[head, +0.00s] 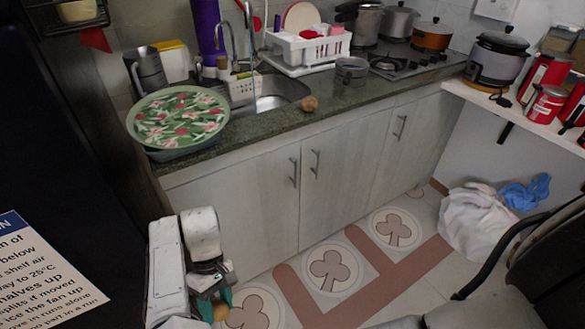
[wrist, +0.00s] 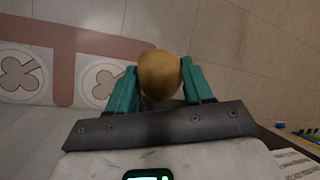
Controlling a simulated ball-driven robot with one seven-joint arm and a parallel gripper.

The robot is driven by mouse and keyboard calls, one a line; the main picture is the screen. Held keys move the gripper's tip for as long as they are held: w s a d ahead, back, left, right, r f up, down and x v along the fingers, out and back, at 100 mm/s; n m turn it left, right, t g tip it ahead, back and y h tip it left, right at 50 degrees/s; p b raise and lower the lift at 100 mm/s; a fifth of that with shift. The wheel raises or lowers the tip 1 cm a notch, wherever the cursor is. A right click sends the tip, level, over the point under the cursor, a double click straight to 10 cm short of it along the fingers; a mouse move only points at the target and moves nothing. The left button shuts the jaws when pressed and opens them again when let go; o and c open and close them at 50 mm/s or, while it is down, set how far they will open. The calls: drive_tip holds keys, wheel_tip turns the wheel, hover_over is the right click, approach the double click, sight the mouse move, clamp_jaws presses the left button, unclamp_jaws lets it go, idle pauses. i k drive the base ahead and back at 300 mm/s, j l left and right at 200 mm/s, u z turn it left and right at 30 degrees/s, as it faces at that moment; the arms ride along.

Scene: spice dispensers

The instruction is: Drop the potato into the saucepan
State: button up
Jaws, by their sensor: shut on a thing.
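The potato (wrist: 160,75) is brown and held between the teal fingers of my gripper (wrist: 158,82) in the wrist view. In the head view my gripper (head: 214,303) is low at the bottom left, above the floor and in front of the cabinets, with the potato (head: 220,312) partly hidden at its tip. A small grey pan (head: 351,72) stands on the counter left of the stove. A silver pot (head: 398,24) and an orange-brown pot (head: 432,37) stand at the back by the stove. I cannot tell which one is the saucepan.
A brown round item (head: 309,104) lies near the counter's front edge, by the sink (head: 275,93). A floral tray (head: 178,118) sits at the counter's left end. A white dish rack (head: 308,46) stands behind. A white bag (head: 478,220) lies on the floor at right.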

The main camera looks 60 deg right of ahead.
sight(349, 77)
drive_tip(key=z, duration=1.4)
